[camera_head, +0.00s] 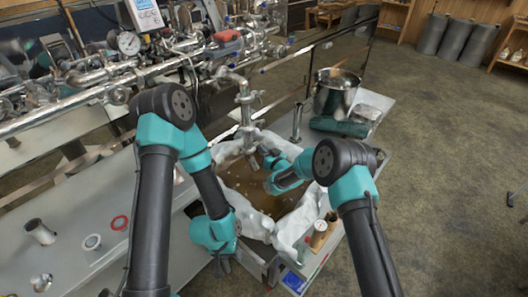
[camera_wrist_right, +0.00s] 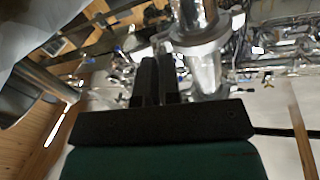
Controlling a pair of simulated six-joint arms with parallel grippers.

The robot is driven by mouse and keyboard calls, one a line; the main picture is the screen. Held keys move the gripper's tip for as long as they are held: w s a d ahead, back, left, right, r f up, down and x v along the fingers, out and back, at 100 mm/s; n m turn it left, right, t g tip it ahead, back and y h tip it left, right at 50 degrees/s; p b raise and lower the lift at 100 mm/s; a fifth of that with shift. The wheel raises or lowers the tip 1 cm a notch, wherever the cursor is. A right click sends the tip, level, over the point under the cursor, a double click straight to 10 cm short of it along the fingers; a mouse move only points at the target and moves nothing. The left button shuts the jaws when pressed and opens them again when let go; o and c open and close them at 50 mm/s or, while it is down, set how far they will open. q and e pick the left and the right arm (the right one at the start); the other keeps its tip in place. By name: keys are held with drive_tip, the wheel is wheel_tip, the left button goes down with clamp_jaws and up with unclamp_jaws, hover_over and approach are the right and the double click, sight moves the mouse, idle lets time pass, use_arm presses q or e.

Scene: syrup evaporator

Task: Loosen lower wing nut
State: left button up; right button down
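The lower wing nut is too small and blurred to make out. A steel clamp ring (camera_wrist_right: 200,38) joins two sections of the steel draw-off pipe, seen close in the right wrist view. The upright pipe (camera_head: 246,105) also shows in the head view. My right gripper (camera_head: 268,156) is beside the lower end of this pipe. In the right wrist view its dark fingers (camera_wrist_right: 160,62) lie close together next to the clamp ring. Whether anything small is between their tips is hidden. My left gripper (camera_head: 222,264) is low at the bench's front, and its fingers are unclear.
A white-lined filter box (camera_head: 290,228) is below the pipe. A steel pot (camera_head: 334,95) and green cloth (camera_head: 340,126) are behind it on the right. Loose fittings, including a red ring (camera_head: 119,223) and a short steel tube (camera_head: 40,232), lie on the left bench.

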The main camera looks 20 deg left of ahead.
drive_tip(key=c, duration=1.6)
unclamp_jaws()
drive_tip(key=v, duration=1.2)
